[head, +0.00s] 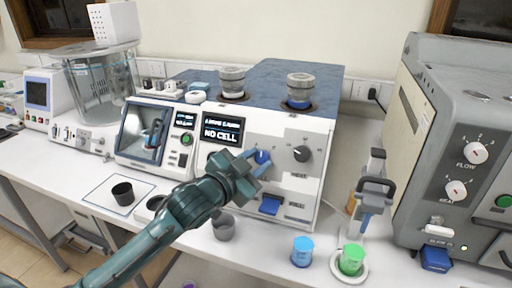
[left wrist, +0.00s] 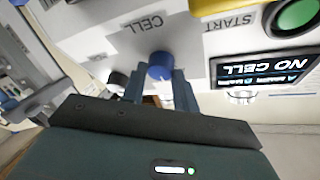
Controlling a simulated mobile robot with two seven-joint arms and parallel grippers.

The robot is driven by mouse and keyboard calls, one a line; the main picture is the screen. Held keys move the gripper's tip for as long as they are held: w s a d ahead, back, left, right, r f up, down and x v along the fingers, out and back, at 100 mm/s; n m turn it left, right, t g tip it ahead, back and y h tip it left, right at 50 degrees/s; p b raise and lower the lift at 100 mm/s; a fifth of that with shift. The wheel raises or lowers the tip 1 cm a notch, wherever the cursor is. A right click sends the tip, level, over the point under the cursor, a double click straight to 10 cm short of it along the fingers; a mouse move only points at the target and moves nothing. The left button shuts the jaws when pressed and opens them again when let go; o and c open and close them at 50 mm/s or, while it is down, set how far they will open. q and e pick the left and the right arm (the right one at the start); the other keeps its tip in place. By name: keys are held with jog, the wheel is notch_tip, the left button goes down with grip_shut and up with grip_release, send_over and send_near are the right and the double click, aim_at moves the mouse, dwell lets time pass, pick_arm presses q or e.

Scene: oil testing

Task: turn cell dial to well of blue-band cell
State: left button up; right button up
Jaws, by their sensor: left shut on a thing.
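The cell dial is a small blue knob (head: 262,157) on the white front of the tester. In the left wrist view the knob (left wrist: 160,65) sits beside the label CELL. My left gripper (head: 257,163) is shut on the knob, one finger on each side, and partly covers the dial's surroundings. The blue-band cell (head: 299,91) stands upright in the right well on the tester's top. Another cell (head: 232,82), without a blue band, stands in the left well. The display (head: 221,131) reads NO CELL; its upper line is too small to read surely. My right gripper is not in view.
A black dial (head: 302,154) is right of the blue knob. A blue beaker (head: 302,251) and a green beaker (head: 351,259) stand in front of the tester. A grey machine (head: 455,150) stands right, and a dark cup (head: 122,194) sits on a white mat at left.

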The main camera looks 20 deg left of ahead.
pick_arm(q)
jog(key=shift+w+a+r+m+g+h+p, duration=0.15)
jog(key=shift+m+g+h+p, duration=0.25)
jog(key=shift+m, duration=0.8)
jog(key=m+g, duration=0.1)
jog(key=m, duration=0.2)
jog(key=shift+h, duration=0.3)
jog(key=shift+r+m+g, duration=0.1)
jog(key=shift+m+g, duration=0.7)
jog(key=shift+m, duration=0.9)
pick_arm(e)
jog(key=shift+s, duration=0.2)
pick_arm(q)
jog(key=o, duration=1)
jog(key=shift+c, duration=0.2)
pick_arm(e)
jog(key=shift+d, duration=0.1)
